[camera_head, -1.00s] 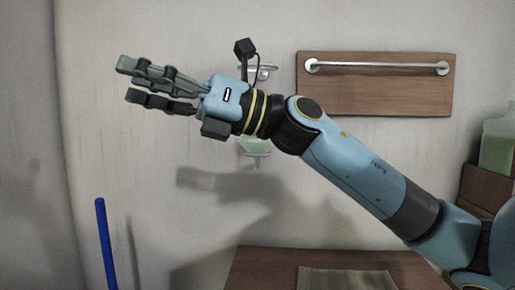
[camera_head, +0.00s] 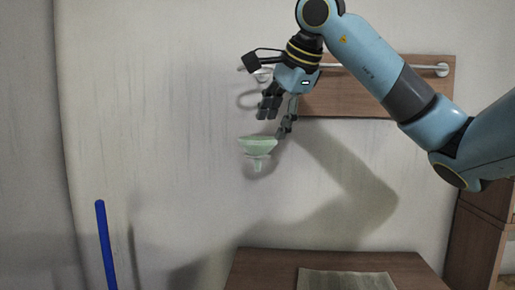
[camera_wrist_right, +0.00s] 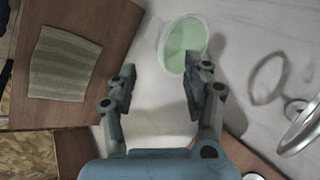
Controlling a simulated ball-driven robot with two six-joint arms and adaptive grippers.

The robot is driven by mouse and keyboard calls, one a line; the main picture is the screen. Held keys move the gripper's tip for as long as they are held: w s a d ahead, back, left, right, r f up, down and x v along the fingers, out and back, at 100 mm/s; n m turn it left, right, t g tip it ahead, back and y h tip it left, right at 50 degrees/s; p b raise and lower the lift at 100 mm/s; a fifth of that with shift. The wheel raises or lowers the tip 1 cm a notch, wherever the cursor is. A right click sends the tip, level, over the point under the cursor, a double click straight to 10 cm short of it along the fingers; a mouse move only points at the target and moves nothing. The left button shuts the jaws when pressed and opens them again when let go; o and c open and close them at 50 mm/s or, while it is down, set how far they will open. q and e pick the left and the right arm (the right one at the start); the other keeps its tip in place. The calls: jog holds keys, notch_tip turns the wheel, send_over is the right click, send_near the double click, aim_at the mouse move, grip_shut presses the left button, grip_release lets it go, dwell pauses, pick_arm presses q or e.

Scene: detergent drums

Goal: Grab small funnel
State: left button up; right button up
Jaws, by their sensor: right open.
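The small funnel (camera_head: 257,146) is pale green with its wide mouth up and its spout down, in front of the wall. In the right wrist view the funnel (camera_wrist_right: 185,40) shows its round mouth just beyond the right-hand fingertip, which overlaps its lower edge. My right gripper (camera_head: 277,124) points down above and slightly right of the funnel. Its fingers are apart and nothing is between them; the right wrist view also shows the open gripper (camera_wrist_right: 160,75). I cannot tell whether a finger touches the funnel. My left gripper is not in view.
A wooden wall board (camera_head: 385,98) with a metal rail is behind my right arm. A metal ring holder (camera_wrist_right: 302,128) shows near the gripper. A wooden table (camera_head: 260,268) with a ribbed mat (camera_head: 345,280) is below. A blue pole (camera_head: 104,245) stands at left.

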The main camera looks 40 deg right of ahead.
aim_at(265, 143)
jog(key=shift+x, duration=1)
jog(key=p+x, duration=0.1)
jog(key=x, duration=0.4)
jog(key=shift+w+d, duration=0.15)
jog(key=shift+w, duration=0.05)
grip_shut()
